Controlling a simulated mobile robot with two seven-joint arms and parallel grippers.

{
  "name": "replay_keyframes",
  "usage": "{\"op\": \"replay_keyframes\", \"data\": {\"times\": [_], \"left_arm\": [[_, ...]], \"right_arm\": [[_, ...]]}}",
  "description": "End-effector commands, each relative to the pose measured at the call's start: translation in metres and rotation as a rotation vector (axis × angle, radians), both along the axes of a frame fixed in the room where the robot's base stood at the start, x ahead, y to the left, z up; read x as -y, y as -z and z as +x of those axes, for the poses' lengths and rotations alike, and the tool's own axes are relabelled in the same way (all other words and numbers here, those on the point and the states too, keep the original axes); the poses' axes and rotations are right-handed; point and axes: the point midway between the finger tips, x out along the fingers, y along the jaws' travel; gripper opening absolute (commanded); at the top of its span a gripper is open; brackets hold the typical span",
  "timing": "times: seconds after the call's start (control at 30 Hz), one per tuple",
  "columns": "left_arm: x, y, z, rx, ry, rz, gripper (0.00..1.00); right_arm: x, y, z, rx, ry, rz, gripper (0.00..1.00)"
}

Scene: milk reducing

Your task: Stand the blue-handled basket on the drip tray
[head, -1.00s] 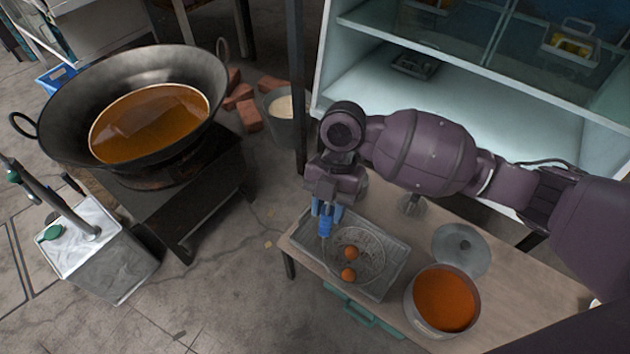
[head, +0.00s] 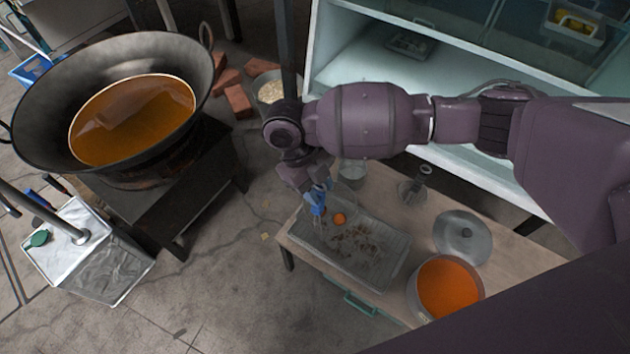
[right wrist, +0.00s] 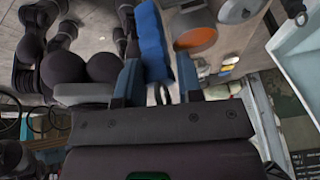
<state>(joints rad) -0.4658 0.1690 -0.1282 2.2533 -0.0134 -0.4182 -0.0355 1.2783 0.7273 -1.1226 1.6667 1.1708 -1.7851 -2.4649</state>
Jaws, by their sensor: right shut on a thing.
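My right gripper (head: 314,200) is shut on the blue handle (head: 318,205), above the left end of the grey drip tray (head: 388,268). In the right wrist view the blue handle (right wrist: 151,42) stands out beyond the gripper fingers (right wrist: 158,85). The basket's wire bowl is hard to make out; I cannot tell whether it touches the tray. One orange-brown ball (head: 339,218) shows beside the handle. Dark brown bits (head: 358,240) show over the tray's middle. My left gripper is not in view.
A pot of orange liquid (head: 448,290) and a grey lid (head: 462,236) stand right of the tray. A clear cup (head: 352,174) and a dark-knobbed tool (head: 415,188) stand behind it. A large wok (head: 150,60) of brown liquid is at the left.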

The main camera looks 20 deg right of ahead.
Motion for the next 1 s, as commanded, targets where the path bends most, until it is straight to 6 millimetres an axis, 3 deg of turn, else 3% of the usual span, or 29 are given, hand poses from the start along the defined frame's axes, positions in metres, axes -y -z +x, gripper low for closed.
{"op": "replay_keyframes", "data": {"times": [0.43,0.73,1.0], "left_arm": [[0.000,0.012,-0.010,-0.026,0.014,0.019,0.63],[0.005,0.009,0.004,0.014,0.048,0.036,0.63],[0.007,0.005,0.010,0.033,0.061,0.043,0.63]], "right_arm": [[0.000,0.027,-0.001,-0.006,-0.004,0.001,0.07],[0.000,0.055,-0.001,-0.005,-0.002,0.001,0.07],[0.000,0.061,0.001,0.003,-0.002,0.000,0.07]]}}
